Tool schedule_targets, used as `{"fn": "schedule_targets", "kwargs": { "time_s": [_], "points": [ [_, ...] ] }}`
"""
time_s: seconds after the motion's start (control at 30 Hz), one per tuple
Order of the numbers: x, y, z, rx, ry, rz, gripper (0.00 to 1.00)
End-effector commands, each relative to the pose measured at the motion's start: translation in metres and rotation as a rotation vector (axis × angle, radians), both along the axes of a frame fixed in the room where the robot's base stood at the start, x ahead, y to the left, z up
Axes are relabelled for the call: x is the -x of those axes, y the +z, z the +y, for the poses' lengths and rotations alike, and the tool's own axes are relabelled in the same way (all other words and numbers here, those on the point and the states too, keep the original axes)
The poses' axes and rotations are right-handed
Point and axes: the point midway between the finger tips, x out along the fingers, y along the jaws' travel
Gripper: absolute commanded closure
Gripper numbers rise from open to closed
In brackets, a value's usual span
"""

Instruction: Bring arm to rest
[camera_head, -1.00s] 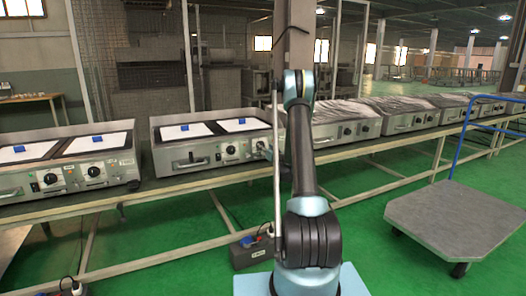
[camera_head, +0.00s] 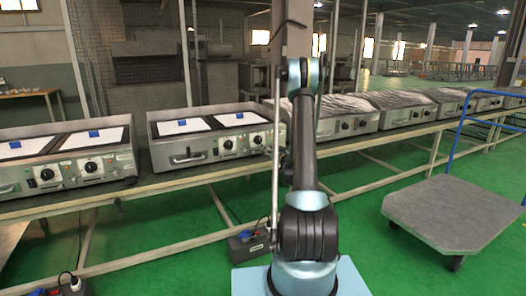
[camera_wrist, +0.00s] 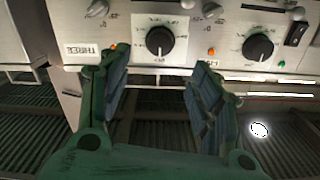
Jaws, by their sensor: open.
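My gripper (camera_wrist: 158,85) is open and empty in the wrist view, its two dark green fingers spread apart. They are in front of a metal control panel (camera_wrist: 220,18) with black knobs. One knob (camera_wrist: 160,42) shows between and beyond the fingertips; I see no finger closed on it. In the head view my arm stands upright in the middle, and my gripper cannot be made out clearly behind it. A heating unit (camera_head: 190,160) with two white plates and blue pieces on top stands just left of my arm.
A second similar unit (camera_head: 60,181) stands at the left, and several wrapped units (camera_head: 347,117) line the long bench (camera_head: 170,186) to the right. A grey cart (camera_head: 455,213) with a blue handle stands at the right. A dark box (camera_head: 249,246) lies on the green floor.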

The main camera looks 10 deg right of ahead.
Motion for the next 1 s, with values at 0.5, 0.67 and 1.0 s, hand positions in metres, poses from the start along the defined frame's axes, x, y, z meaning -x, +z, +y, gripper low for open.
{"fn": "schedule_targets", "kwargs": {
  "time_s": [0.5, 0.67, 1.0],
  "points": [
    [0.055, 0.072, 0.059, 0.044, 0.155, 0.148, 0.42],
    [0.083, 0.091, 0.078, 0.063, 0.203, 0.218, 0.42],
    [0.158, 0.115, 0.108, 0.107, 0.274, 0.389, 0.42]
  ]
}}
